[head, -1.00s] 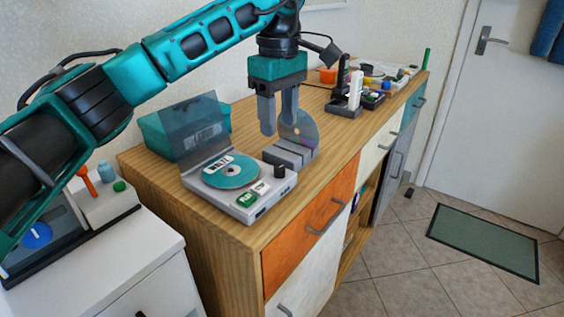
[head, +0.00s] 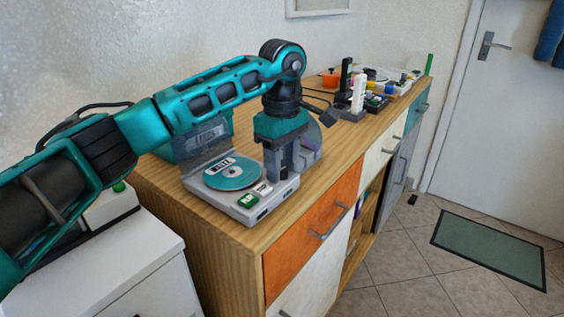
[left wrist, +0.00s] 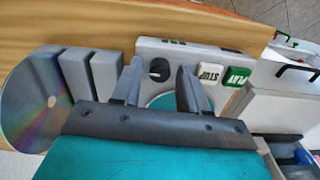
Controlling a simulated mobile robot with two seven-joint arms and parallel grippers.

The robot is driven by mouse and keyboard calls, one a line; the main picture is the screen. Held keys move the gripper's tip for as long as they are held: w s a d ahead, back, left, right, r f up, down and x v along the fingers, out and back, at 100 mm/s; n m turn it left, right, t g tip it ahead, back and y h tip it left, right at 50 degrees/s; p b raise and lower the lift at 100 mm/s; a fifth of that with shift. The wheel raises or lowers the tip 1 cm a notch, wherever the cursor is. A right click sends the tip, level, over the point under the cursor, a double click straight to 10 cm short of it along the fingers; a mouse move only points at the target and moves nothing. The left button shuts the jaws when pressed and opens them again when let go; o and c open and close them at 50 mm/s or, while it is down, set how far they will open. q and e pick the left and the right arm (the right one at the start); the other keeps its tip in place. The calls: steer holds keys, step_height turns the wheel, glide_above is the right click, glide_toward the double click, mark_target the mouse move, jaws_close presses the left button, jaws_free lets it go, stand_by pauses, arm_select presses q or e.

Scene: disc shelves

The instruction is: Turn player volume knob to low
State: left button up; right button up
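The disc player (head: 232,208) stands on the near end of the wooden cabinet with its clear lid raised and a teal disc (head: 236,176) inside. My left gripper (head: 280,177) points down over the player's right side and hides the volume knob in the head view. In the left wrist view, the dark round knob (left wrist: 159,70) shows between the two fingertips of my open left gripper (left wrist: 158,74). A gap shows on each side, and contact cannot be told. The knob's pointer or setting is not readable. My right gripper is not in view.
White STOP (left wrist: 208,75) and green PLAY (left wrist: 237,76) buttons lie close beside one finger. A grey slotted stand (left wrist: 91,74) with a shiny disc (left wrist: 30,98) is on the other side. Several small items crowd the cabinet's far end. The wood top (head: 346,143) between is clear.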

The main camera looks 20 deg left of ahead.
arm_select(q)
jaws_close()
stand_by(0.3)
